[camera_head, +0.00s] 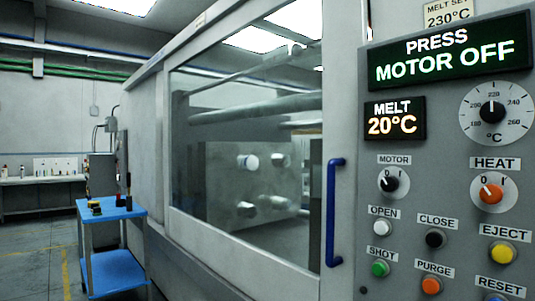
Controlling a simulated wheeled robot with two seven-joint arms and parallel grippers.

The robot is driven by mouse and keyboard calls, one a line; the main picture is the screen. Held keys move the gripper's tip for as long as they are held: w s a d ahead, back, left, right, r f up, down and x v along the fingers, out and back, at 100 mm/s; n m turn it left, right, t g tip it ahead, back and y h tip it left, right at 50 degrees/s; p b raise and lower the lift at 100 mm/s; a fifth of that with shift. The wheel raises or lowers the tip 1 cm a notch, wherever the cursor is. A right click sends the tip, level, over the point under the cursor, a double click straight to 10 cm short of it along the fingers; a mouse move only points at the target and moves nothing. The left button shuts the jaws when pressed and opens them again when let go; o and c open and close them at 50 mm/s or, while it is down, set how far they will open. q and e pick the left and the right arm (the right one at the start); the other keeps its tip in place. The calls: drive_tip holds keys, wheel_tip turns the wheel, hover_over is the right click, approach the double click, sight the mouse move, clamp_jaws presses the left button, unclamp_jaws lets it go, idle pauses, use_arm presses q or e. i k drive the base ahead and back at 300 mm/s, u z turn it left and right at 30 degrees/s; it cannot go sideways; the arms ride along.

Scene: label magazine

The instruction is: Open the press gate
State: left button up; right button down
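The press gate (330,90) is a grey framed sliding door with a large clear window (250,150), and it appears closed. Its blue vertical handle (333,212) sits on the gate's right edge, beside the control panel (375,265). Through the window I see thick horizontal bars and a block with several pale round fittings. Neither of my grippers shows in the head view, so I see nothing touching the handle.
The panel right of the handle carries a MOTOR OFF display (448,55), a 20°C melt display (394,118), knobs and several coloured buttons. A blue cart (112,212) stands at the left, with a bench (40,180) behind. Floor shows at lower left.

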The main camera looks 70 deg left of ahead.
sight(262, 275)
drive_tip(key=u, duration=3.15)
drive_tip(key=k, duration=1.25)
drive_tip(key=z, duration=0.5)
drive_tip(key=i, duration=1.65)
drive_tip(key=u, duration=0.3)
